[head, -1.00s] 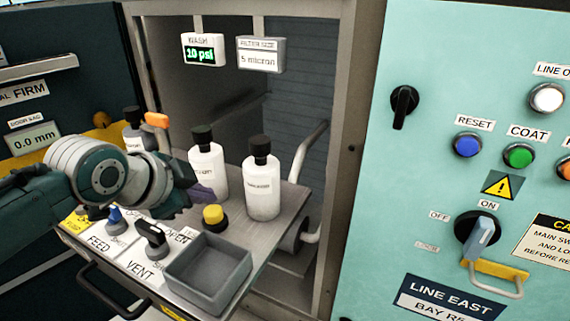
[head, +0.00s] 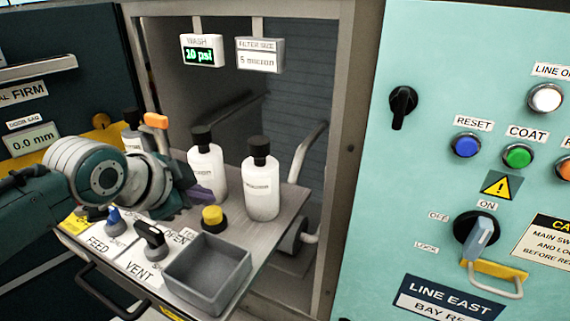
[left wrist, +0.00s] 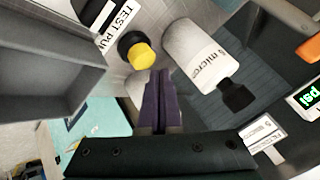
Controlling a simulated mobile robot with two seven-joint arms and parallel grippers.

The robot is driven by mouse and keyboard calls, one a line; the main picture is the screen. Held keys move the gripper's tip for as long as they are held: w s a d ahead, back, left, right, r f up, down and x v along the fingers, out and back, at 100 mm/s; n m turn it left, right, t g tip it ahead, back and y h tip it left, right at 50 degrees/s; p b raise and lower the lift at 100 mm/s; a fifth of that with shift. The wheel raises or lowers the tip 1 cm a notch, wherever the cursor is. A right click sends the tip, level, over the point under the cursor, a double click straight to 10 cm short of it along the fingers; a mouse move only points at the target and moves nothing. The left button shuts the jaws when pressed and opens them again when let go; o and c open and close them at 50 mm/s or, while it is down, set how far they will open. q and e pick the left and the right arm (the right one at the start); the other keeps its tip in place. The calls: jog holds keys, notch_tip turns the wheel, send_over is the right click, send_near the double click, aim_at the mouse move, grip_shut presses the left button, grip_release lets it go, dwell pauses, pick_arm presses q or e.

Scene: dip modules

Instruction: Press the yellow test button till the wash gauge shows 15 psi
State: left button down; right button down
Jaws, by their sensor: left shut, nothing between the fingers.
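The yellow test button (head: 213,214) stands on a dark base on the metal shelf, and it also shows in the left wrist view (left wrist: 141,56). The wash gauge (head: 203,52) at the upper back reads 10 psi in green. My left gripper (head: 201,194) is shut and empty, with its purple fingertips just left of and above the button. In the left wrist view its fingers (left wrist: 160,88) are together, a little below the button in the picture, apparently apart from it. My right gripper is in neither view.
Two white bottles with black caps (head: 206,168) (head: 262,185) stand close behind the button. A grey open bin (head: 207,275) is in front. The vent (head: 152,238) and feed (head: 113,217) knobs are at the left. A teal panel (head: 440,60) is at the right.

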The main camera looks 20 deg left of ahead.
aim_at(206, 214)
pick_arm(q)
jog(key=shift+f, duration=0.2)
dwell(0.4)
jog(key=shift+f, duration=0.25)
jog(key=shift+f+b, duration=0.6)
jog(key=shift+f, duration=0.05)
dwell(0.7)
jog(key=shift+r, duration=0.1)
jog(key=shift+r+p, duration=1)
jog(key=shift+p, duration=0.2)
notch_tip(206, 214, up, 5)
jog(key=p, duration=0.5)
dwell(0.3)
